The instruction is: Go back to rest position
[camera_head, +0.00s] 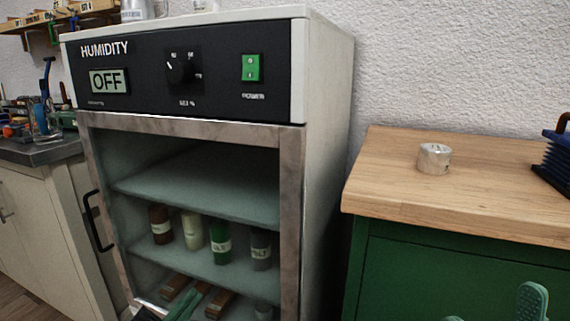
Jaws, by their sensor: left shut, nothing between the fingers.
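My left gripper (188,301) shows at the bottom edge, in front of the lower part of the humidity cabinet (330,130). Its two teal fingers are together with nothing between them. Its wrist is cut off by the frame. My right gripper (492,306) shows only as two teal fingertips at the bottom right, in front of the green cabinet. They stand well apart with nothing seen between them. The rest of both arms is out of view.
The humidity cabinet has an OFF display (108,81), a dial (182,68) and a green power switch (251,68). Bottles (220,240) stand on its shelf. A black handle (97,221) sticks out left. A small metallic cylinder (434,158) stands on the wooden top (400,195).

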